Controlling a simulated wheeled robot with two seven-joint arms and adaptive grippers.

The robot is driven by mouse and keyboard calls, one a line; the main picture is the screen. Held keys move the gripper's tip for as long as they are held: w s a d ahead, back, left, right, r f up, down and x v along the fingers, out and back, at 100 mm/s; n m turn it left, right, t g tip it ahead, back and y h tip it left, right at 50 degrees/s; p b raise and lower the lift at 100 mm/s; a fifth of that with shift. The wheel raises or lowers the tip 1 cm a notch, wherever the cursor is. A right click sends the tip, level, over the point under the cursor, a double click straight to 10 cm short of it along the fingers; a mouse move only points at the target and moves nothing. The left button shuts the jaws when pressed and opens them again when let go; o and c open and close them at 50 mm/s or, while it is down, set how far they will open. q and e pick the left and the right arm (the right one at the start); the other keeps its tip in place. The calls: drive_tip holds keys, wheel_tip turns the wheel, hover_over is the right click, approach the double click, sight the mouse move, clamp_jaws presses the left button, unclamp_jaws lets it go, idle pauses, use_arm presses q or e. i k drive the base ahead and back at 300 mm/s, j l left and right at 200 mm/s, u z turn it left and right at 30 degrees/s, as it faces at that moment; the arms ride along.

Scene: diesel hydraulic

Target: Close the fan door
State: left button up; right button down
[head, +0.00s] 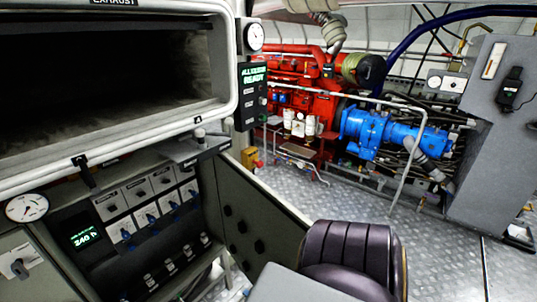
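A large box with a white rounded frame (130,132) and the word "EXHAUST" above it fills the upper left of the head view. Its front is open and its inside is dark; no fan can be made out in it. Small dark latch-like parts (85,172) sit on the lower edge of the frame. I cannot tell which part is the fan door; no door panel covers this opening. Neither of my grippers is in view.
Below the box is a control console (145,212) with switches and a round gauge (27,207). A dark padded seat (345,250) stands at the bottom centre. Red machinery (290,75), a blue pump (385,132) and a railing (412,165) stand behind. Metal floor (300,195) is clear between.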

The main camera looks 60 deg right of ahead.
sight(260, 227)
drive_tip(key=k+l+z, duration=0.15)
drive_tip(key=k+l, duration=0.4)
drive_tip(key=k, duration=0.15)
drive_tip(key=k+l, duration=0.1)
drive_tip(key=l, duration=0.4)
drive_tip(key=k+l+z, duration=0.15)
drive_tip(key=l, duration=0.4)
drive_tip(key=i+l, duration=0.15)
drive_tip(key=l, duration=0.2)
drive_tip(key=i+l+z, duration=0.1)
drive_tip(key=l, duration=0.25)
